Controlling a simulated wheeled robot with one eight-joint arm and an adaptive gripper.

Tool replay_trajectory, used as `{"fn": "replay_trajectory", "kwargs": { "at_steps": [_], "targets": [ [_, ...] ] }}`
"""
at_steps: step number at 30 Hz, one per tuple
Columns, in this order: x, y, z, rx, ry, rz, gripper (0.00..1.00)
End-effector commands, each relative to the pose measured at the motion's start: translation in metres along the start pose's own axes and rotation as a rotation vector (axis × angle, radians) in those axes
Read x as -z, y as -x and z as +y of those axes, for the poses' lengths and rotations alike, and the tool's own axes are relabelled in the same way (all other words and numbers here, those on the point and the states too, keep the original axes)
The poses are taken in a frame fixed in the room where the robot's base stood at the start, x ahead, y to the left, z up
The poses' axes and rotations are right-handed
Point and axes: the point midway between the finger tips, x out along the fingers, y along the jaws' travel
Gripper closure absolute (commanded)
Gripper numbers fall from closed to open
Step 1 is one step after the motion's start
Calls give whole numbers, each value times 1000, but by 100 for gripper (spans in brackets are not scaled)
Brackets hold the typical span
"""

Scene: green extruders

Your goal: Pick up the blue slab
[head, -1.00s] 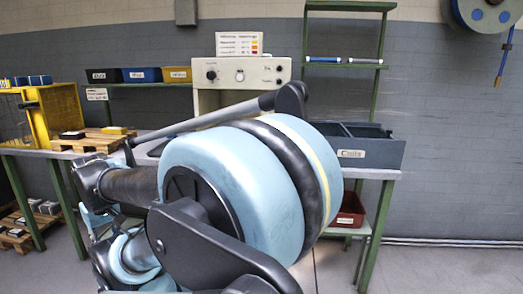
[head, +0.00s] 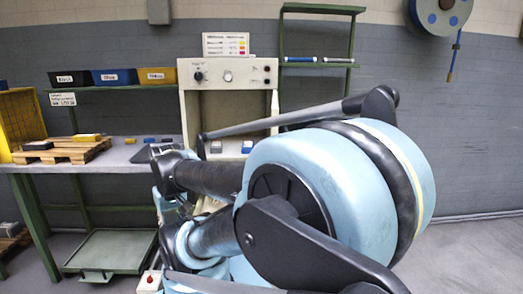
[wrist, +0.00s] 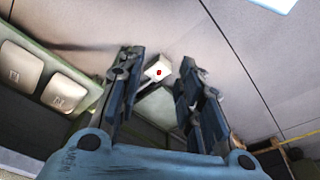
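Small blue pieces (head: 150,139) lie on the workbench right of the wooden pallet; they are too small to tell which is the blue slab. Another blue piece (head: 247,147) shows at the foot of the beige machine, partly hidden by my arm. My gripper (wrist: 159,58) is open and empty in the wrist view, its two dark fingers apart. It points down towards the floor, away from the bench top. A white box with a red button shows between the fingers, beyond them. In the head view my arm hides the gripper. No blue slab shows in the wrist view.
A yellow cage (head: 20,117) stands at the left. The beige machine (head: 228,104) stands behind my arm. A green trolley (head: 110,250) and the white button box (head: 149,283) are low down.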

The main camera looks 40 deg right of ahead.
Motion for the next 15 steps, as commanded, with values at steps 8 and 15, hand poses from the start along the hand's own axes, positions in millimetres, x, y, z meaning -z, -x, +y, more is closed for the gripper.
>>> {"fn": "replay_trajectory", "kwargs": {
  "at_steps": [8,15],
  "targets": [
    [0,0,0,0,0,0,67],
    [0,12,3,-1,-13,19,28]
  ]
}}
